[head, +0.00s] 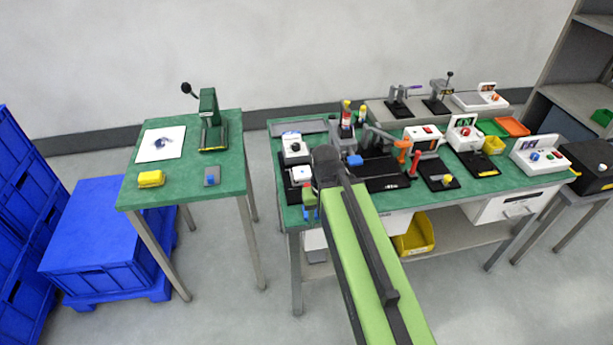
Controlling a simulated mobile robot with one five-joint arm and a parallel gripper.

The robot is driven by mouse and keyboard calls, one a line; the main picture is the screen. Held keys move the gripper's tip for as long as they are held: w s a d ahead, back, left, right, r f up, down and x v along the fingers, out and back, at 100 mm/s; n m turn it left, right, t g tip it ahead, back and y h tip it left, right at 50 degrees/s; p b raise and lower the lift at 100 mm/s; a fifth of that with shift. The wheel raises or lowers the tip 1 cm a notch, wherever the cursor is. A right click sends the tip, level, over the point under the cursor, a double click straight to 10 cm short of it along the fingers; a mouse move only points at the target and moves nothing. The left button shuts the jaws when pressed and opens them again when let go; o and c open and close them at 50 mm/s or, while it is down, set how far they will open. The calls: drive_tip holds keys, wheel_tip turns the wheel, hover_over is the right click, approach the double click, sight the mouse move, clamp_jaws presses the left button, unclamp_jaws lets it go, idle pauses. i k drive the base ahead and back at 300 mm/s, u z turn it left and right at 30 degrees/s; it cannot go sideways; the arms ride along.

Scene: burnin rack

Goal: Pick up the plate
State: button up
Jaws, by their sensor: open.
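No single thing stands out clearly as the plate. A flat white square sheet or plate (161,143) with a dark blue mark lies on the small green-topped table (190,193) at left. A small grey flat piece (211,181) with a blue spot lies near that table's front edge. Several flat black bases lie on the long bench, one of them in front of the grey fixture (387,178). My green arm reaches up from the lower right over the bench's left end. I cannot make out my gripper's fingers; the arm's dark joint covers that area.
A green hand press (210,135) and a yellow block (151,179) stand on the small table. Blue crates (105,240) stand at left. The long green bench (290,215) is crowded with fixtures. A floor gap separates the two tables.

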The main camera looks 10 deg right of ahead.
sight(303, 174)
drive_tip(key=u, duration=0.15)
drive_tip(key=k, duration=0.15)
drive_tip(key=u, duration=3.15)
drive_tip(key=k, duration=0.75)
drive_tip(key=z, duration=1.65)
drive_tip(key=i, duration=1.05)
drive_tip(key=u, duration=0.15)
